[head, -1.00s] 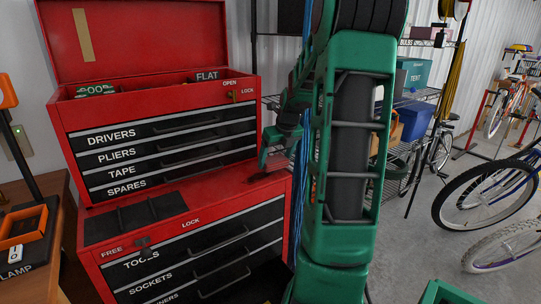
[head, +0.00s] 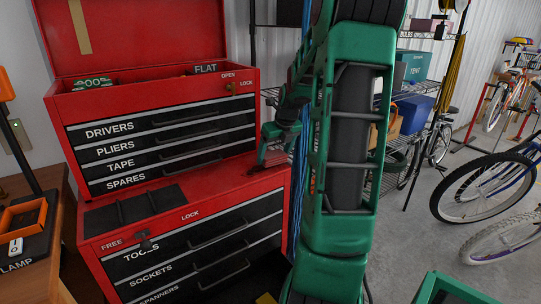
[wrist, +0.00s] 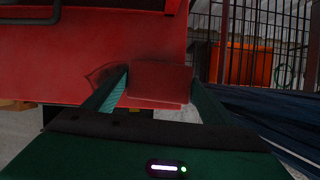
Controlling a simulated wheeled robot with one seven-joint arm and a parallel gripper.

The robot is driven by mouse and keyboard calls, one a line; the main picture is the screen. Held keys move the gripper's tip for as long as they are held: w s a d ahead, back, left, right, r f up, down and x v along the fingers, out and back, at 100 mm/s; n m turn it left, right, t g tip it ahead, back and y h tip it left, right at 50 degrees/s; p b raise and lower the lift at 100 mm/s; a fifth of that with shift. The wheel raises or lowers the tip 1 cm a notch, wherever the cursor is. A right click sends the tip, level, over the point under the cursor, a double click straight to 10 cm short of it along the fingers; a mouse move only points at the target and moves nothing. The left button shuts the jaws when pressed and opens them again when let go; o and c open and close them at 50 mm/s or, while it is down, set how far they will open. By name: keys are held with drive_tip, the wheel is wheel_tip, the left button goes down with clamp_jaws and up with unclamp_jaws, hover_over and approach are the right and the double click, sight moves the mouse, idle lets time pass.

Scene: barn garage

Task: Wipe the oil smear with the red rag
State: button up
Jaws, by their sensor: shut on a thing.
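My gripper (head: 264,166) is low over the right part of the red ledge of the tool chest (head: 235,176), in front of the upper drawers. In the wrist view my gripper (wrist: 160,88) is shut on the red rag (wrist: 160,80), a dull red patch between the two fingers. The rag blends with the red chest in the head view. A dark, thin smear (wrist: 104,71) shows beside the left finger in the wrist view, on the red surface. Part of it may be hidden by the finger and rag. I cannot tell whether the rag touches the surface.
The chest's upper box with labelled drawers (head: 160,145) stands behind the ledge, its lid open. A black tray (head: 135,208) lies on the ledge's left. A wire shelf (head: 390,160) is to the right. A wooden bench (head: 40,245) is at left.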

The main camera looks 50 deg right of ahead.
sight(266, 158)
drive_tip(key=shift+f, duration=0.7)
drive_tip(key=shift+a, duration=0.1)
drive_tip(key=shift+w+a+r, duration=0.1)
drive_tip(key=shift+w+a, duration=0.1)
drive_tip(key=shift+a, duration=0.6)
drive_tip(key=shift+w+a, duration=0.2)
drive_tip(key=shift+a, duration=0.6)
drive_tip(key=shift+w+a+f, duration=0.1)
drive_tip(key=shift+w+a, duration=0.15)
drive_tip(key=shift+a, duration=0.95)
drive_tip(key=shift+w+a+f, duration=0.1)
drive_tip(key=shift+w+a, duration=0.2)
drive_tip(key=shift+a, duration=0.9)
drive_tip(key=shift+w+a+f, duration=0.1)
drive_tip(key=shift+w+a, duration=0.15)
drive_tip(key=shift+a, duration=0.95)
drive_tip(key=shift+w+a+r, duration=0.1)
drive_tip(key=shift+w+a, duration=0.1)
drive_tip(key=shift+a, duration=0.55)
drive_tip(key=shift+w+a+r, duration=0.1)
drive_tip(key=shift+w+a, duration=0.1)
drive_tip(key=shift+a, duration=0.55)
